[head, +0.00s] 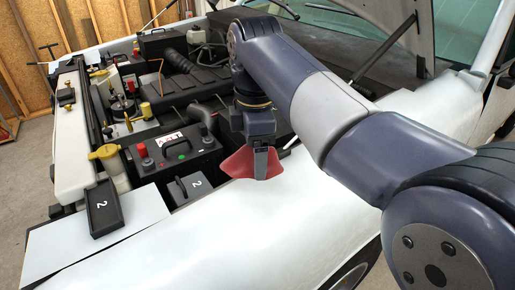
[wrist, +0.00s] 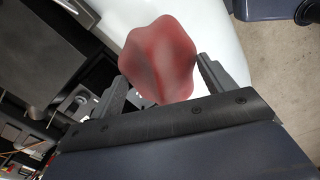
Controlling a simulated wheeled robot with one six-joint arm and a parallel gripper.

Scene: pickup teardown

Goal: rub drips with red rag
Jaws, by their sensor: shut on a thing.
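The red rag (head: 238,164) is a crumpled red cloth at the inner edge of the white fender (head: 215,230). In the wrist view the rag (wrist: 160,58) lies between and just beyond the two finger tips, with the white fender (wrist: 226,42) behind it. My gripper (head: 262,165) points down at the fender and is shut on the rag; it also shows in the wrist view (wrist: 160,82). I cannot tell whether the rag touches the paint. No drips can be made out on the fender.
A battery (head: 175,150) with a red terminal cap stands left of the rag. Dark boxes marked 2 (head: 104,208) (head: 190,187) sit near a pale flat panel (head: 65,250). The raised hood's strut (head: 385,48) stands behind my arm. The fender top is otherwise clear.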

